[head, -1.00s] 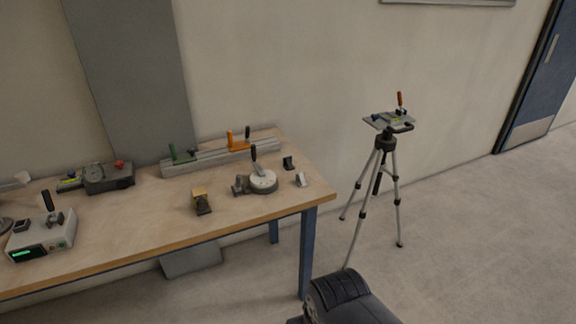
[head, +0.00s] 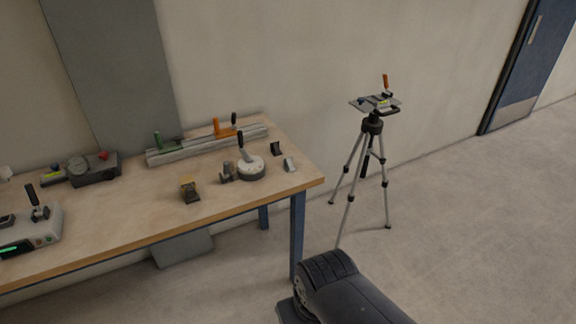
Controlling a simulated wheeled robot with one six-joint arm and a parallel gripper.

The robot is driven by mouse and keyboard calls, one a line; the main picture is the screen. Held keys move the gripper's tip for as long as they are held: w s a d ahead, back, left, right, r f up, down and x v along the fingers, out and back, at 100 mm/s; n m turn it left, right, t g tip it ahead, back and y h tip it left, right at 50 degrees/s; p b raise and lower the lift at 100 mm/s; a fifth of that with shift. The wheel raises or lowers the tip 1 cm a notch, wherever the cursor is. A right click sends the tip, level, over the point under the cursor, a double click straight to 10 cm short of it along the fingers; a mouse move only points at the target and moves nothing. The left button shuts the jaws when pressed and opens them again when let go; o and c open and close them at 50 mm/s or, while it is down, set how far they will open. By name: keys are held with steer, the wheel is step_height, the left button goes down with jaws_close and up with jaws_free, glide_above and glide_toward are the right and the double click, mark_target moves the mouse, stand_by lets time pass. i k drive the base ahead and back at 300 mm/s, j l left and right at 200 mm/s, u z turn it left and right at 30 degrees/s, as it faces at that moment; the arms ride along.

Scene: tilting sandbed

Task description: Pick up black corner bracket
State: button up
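A small black corner bracket (head: 276,148) stands on the wooden workbench (head: 130,222) near its right end. It is behind and to the right of a round grey-white device (head: 251,168) with a dark-tipped lever. A light grey bracket-like piece (head: 290,164) sits just in front and to the right of it, apart from it. A dark part of my arm shows at the bottom of the head view, in front of the bench and well away from the bracket. My gripper's fingers are not visible.
A rail (head: 205,146) with green and orange clamps lies along the bench's back. A dark block with a yellowish top (head: 189,190) stands nearer the front. A tripod (head: 372,150) carrying a small plate stands right of the bench. Open floor (head: 470,230) lies to the right.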

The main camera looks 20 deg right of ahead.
mark_target(275, 146)
steer(key=i+z, duration=0.5)
steer(key=i, duration=0.2)
steer(key=i+j+z, duration=0.2)
steer(key=i+z, duration=0.25)
steer(key=i, duration=0.2)
